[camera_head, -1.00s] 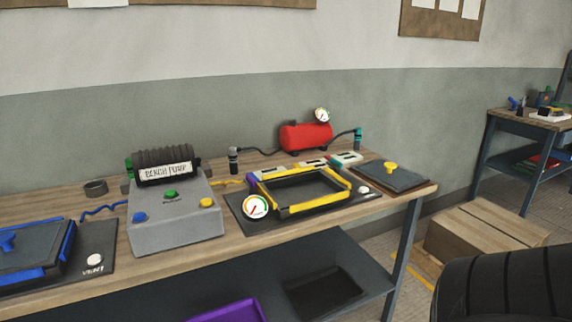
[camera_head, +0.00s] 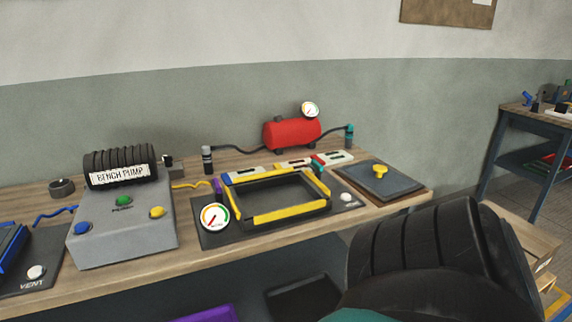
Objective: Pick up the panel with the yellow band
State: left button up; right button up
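A flat dark panel (camera_head: 378,184) with a yellow knob (camera_head: 380,170) lies on the right end of the workbench. I cannot make out a yellow band on it apart from the knob. To its left, a dark mould tray with a raised yellow-edged frame (camera_head: 290,212) sits on a black base plate, with a round gauge (camera_head: 215,217) at its front left corner. Neither of my grippers is in view. Only a black ribbed part of my arm shows at the lower right, in front of the bench's right end.
A grey bench pump (camera_head: 125,225) stands on the left of the workbench (camera_head: 270,240), beside a blue-edged mould (camera_head: 12,245). A red tank (camera_head: 292,133) stands behind the yellow frame. A purple tray (camera_head: 208,314) and a black tray (camera_head: 303,294) are below. A cardboard box (camera_head: 530,240) is at right.

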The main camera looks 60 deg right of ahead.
aim_at(298, 164)
jog(key=k+l+u, duration=0.1)
jog(key=l, duration=0.2)
jog(key=k+l+u, duration=0.1)
jog(key=l, duration=0.2)
jog(key=k+l+u, duration=0.1)
jog(key=l, duration=0.15)
jog(key=k+l, duration=0.1)
jog(key=l, duration=0.2)
jog(key=k+l, duration=0.15)
jog(key=l, duration=0.15)
jog(key=k+l, duration=0.1)
jog(key=l, duration=0.2)
jog(key=u, duration=0.05)
